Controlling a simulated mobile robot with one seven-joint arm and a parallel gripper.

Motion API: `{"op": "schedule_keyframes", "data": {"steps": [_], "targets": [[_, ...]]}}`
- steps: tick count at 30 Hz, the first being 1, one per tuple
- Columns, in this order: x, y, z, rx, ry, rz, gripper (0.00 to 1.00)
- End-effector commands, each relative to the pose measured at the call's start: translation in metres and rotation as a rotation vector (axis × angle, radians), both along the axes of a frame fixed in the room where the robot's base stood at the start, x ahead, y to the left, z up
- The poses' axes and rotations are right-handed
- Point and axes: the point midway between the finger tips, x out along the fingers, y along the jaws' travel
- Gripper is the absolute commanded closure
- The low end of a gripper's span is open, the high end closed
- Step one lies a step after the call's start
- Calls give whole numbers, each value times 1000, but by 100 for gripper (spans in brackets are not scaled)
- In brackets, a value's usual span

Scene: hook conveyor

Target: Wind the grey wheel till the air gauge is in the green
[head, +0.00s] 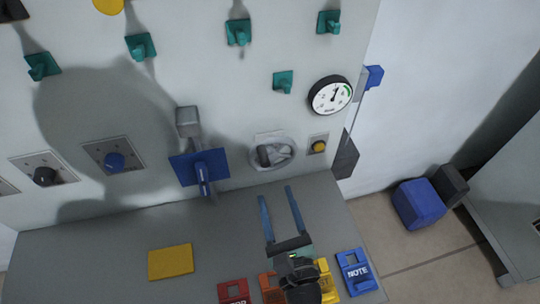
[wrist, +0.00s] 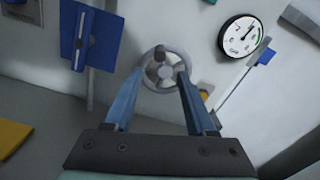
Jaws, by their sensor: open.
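The grey wheel (head: 285,160) is mounted on the pale upright panel, low and right of centre. In the wrist view the wheel (wrist: 148,83) shows its rim, spokes and a dark knob at the upper left. The round air gauge (head: 322,103) is above and right of it, also in the wrist view (wrist: 235,42). Its needle points up and slightly right; the green band is on the dial's right side, and the needle appears just left of it. My gripper (head: 277,191) is open and empty, its blue fingers pointing at the panel below the wheel, apparently apart from it.
Teal hooks (head: 238,33) line the panel above. A yellow plate (head: 170,262) and coloured label blocks (head: 355,272) lie on the grey ledge (head: 100,255).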

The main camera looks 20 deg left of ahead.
Motion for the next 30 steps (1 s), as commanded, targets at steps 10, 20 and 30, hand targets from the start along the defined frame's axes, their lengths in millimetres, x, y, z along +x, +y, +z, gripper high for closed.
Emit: {"op": "schedule_keyframes", "data": {"steps": [10,20,30], "targets": [[59,40,3,-2,-4,3,44],[87,59,1,-4,-3,1,44],[89,60,1,-4,-4,0,46]]}}
